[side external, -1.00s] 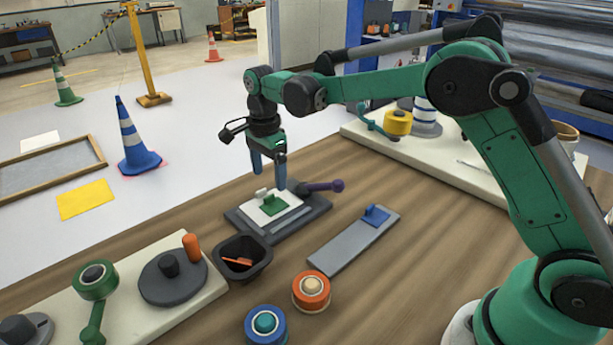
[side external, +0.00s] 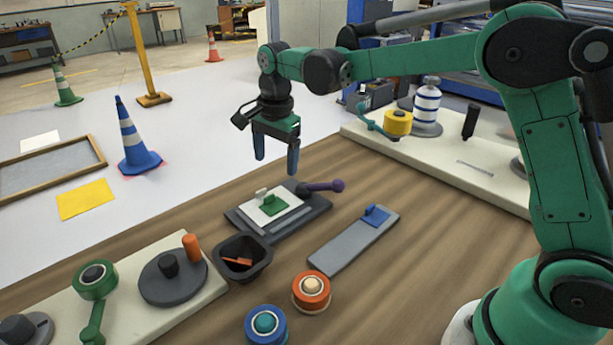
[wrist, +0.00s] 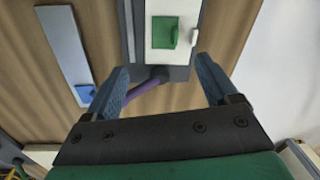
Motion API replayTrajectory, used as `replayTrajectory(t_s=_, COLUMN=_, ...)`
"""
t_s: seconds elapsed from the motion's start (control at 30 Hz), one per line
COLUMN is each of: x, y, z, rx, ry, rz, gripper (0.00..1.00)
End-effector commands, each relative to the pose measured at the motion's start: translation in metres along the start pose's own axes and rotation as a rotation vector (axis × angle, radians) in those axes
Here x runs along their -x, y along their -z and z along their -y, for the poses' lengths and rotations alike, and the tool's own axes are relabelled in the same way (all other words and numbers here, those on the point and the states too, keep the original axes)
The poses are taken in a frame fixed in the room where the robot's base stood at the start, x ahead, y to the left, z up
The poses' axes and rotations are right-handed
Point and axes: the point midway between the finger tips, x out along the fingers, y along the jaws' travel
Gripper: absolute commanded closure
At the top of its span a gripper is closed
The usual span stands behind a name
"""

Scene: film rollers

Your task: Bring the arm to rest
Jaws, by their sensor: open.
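My gripper (side external: 276,158) hangs in the air above the back of the dark grey fixture (side external: 240,224), its blue fingers pointing down. The fingers are apart with nothing between them. In the wrist view my gripper (wrist: 160,88) is also open and empty. A white plate (side external: 257,215) with a green block (side external: 274,205) and a small white block (side external: 261,194) lies on the fixture, below and apart from my fingers. The fixture's purple-knobbed lever (side external: 337,186) points right; it shows partly between my fingers in the wrist view (wrist: 144,91).
A grey strip with a blue block (side external: 376,215) lies right of the fixture. A dark bin (side external: 243,270) holds an orange piece. Orange (side external: 311,306) and blue (side external: 265,325) buttons stand in front. A cream board with a yellow roll (side external: 398,122) is at the back. Air around my gripper is clear.

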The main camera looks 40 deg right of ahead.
Motion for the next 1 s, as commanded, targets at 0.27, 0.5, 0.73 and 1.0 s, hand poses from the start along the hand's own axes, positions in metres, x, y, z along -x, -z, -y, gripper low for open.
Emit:
replayTrajectory(t_s=0.27, x=0.047, y=-0.003, z=-0.063, rx=0.525, ry=0.194, rz=-0.098, gripper=0.20)
replayTrajectory(t_s=0.5, x=0.050, y=-0.010, z=-0.121, rx=0.968, ry=0.313, rz=-0.271, gripper=0.20)
replayTrajectory(t_s=0.73, x=0.035, y=-0.014, z=-0.153, rx=1.243, ry=0.353, rz=-0.418, gripper=0.20)
replayTrajectory(t_s=1.0, x=0.031, y=-0.015, z=-0.159, rx=1.309, ry=0.358, rz=-0.458, gripper=0.20)
